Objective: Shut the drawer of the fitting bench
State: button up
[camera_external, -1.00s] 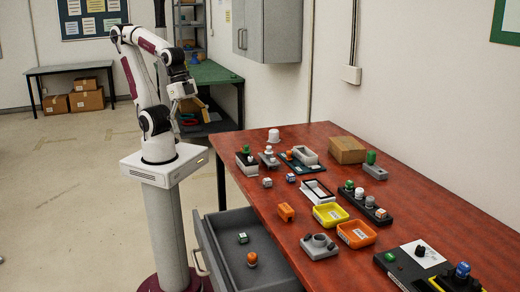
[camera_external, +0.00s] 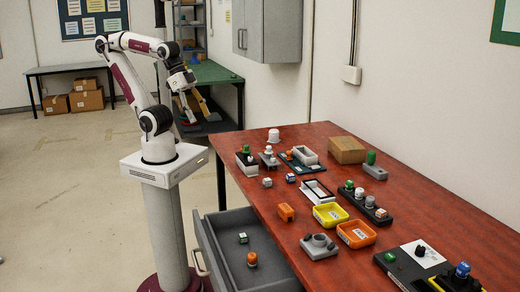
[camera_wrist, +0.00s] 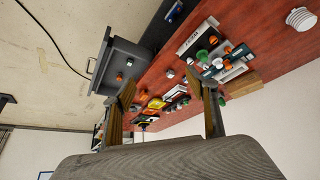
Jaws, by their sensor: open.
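The fitting bench (camera_external: 350,262) has a red-brown top. Its grey drawer (camera_external: 240,275) is pulled out at the near left side, with a handle (camera_external: 199,263) on its front. My gripper (camera_external: 196,118) is open and empty, high up beyond the bench's far left end, well apart from the drawer. Its two spread fingers (camera_wrist: 160,84) also show in the wrist view.
The bench top carries a yellow tray (camera_external: 330,215), an orange tray (camera_external: 356,235), a cardboard box (camera_external: 347,150), a white ribbed piece (camera_external: 273,136) and several small parts. A green table (camera_external: 215,73) stands behind my arm.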

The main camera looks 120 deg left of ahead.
jog(key=c, duration=1.2)
jog(key=shift+d, duration=0.15)
grip_shut()
jog(key=w+d+f+m+y, duration=0.1)
jog(key=w+d+f+m, duration=0.4)
jog(key=d+f, duration=0.65)
jog(key=w+d+f+m+y, duration=0.15)
jog(key=w+d+f, duration=0.5)
jog(key=d, duration=0.95)
jog(key=w+d+f+m, duration=0.5)
jog(key=d+f, duration=0.4)
jog(key=d, duration=0.5)
jog(key=w+d+r+n+t+h, duration=0.1)
jog(key=w+d+n, duration=0.2)
jog(key=w+d, duration=0.3)
jog(key=shift+d+r+n+t+h, duration=0.15)
jog(key=shift+d+n+t+h, duration=0.25)
jog(key=shift+d, duration=0.65)
